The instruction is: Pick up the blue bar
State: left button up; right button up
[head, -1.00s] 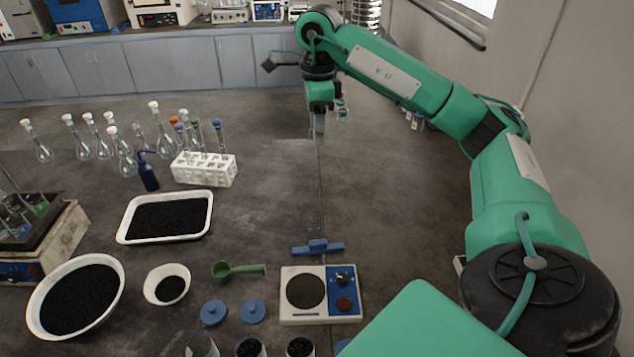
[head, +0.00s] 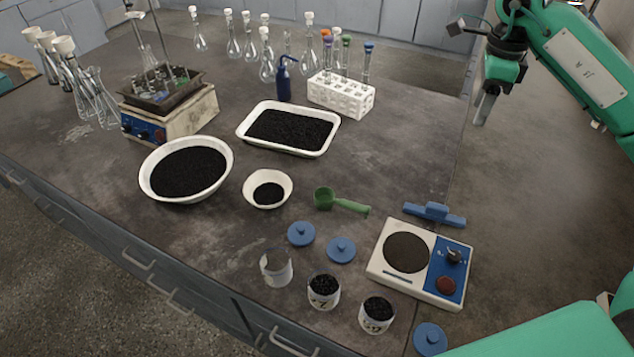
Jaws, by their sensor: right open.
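The blue bar (head: 434,214) lies on the dark bench just behind the white and blue scale, with a raised block at its middle. Nothing touches it from above. My right gripper (head: 482,108) hangs fingers down at the upper right, above and behind the bar and well apart from it. It is open, and I see nothing between its fingers. My left gripper is out of view.
The scale (head: 375,264) stands close in front of the bar. A green scoop (head: 342,202) lies to its left. Blue lids (head: 341,250) and small jars (head: 323,291) are nearer. A white tube rack (head: 341,95) stands farther back. The bench right of the bar is clear.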

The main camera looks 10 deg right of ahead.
pick_arm(q)
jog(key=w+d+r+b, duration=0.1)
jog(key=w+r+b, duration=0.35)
jog(key=b, duration=0.45)
pick_arm(e)
send_over(438, 206)
notch_tip(438, 206, down, 11)
notch_tip(438, 206, down, 16)
jog(key=b, duration=0.9)
jog(key=shift+s+f, duration=0.1)
jog(key=shift+f, duration=0.05)
notch_tip(438, 206, down, 4)
jog(key=shift+f, duration=0.65)
jog(key=c, duration=0.6)
grip_shut()
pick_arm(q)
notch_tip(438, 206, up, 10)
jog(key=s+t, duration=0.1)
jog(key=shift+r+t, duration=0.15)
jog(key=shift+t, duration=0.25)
